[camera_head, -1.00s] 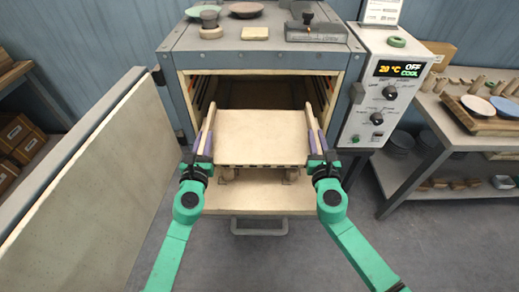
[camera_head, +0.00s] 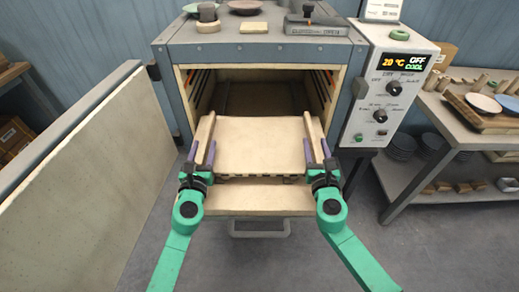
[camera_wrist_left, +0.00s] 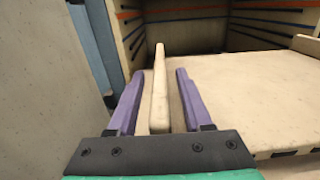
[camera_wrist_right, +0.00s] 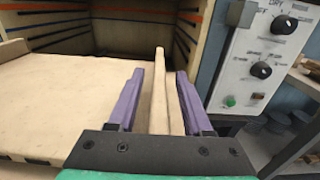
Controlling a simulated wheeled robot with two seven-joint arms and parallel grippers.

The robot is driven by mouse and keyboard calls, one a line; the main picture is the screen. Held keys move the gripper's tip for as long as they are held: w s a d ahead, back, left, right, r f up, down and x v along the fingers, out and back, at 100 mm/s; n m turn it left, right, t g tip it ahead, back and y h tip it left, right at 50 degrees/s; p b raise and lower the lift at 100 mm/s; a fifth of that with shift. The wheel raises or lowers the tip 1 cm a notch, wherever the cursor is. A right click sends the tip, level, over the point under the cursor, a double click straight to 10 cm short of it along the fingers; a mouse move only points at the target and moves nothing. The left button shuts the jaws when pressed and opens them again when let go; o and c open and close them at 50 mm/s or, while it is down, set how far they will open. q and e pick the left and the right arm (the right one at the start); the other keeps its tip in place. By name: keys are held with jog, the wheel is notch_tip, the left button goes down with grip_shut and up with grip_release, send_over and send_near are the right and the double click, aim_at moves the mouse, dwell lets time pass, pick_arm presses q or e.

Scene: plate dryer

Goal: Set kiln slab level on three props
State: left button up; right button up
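The beige kiln slab (camera_head: 258,148) lies in front of the open kiln chamber, above the pale ledge (camera_head: 258,203), and looks about level. Upright beige strips stand along its left (camera_head: 205,128) and right (camera_head: 313,128) sides; I cannot tell how they are fixed. My left gripper (camera_wrist_left: 158,90) straddles the left strip with gaps on both sides. It also shows in the head view (camera_head: 199,155). My right gripper (camera_wrist_right: 160,90) is likewise open around the right strip and shows in the head view (camera_head: 319,155). The props are hidden beneath the slab; whether it touches them is unclear.
The kiln door (camera_head: 85,190) stands open at the left. The control panel (camera_head: 391,90) is close to my right gripper's side. The dark chamber (camera_head: 265,95) behind the slab looks empty. A side table (camera_head: 460,130) with wares stands at the right.

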pick_arm(q)
jog(key=s, duration=1.2)
pick_arm(e)
jog(key=shift+s, duration=0.1)
jog(key=shift+s+f, duration=0.1)
jog(key=shift+s, duration=0.2)
pick_arm(q)
jog(key=shift+a, duration=0.1)
pick_arm(e)
jog(key=s, duration=1.1)
jog(key=shift+s, duration=0.2)
jog(key=shift+a, duration=0.1)
jog(key=shift+f+b, duration=0.65)
jog(key=shift+b, duration=0.1)
jog(key=shift+f+b, duration=0.4)
pick_arm(q)
jog(key=s, duration=0.8)
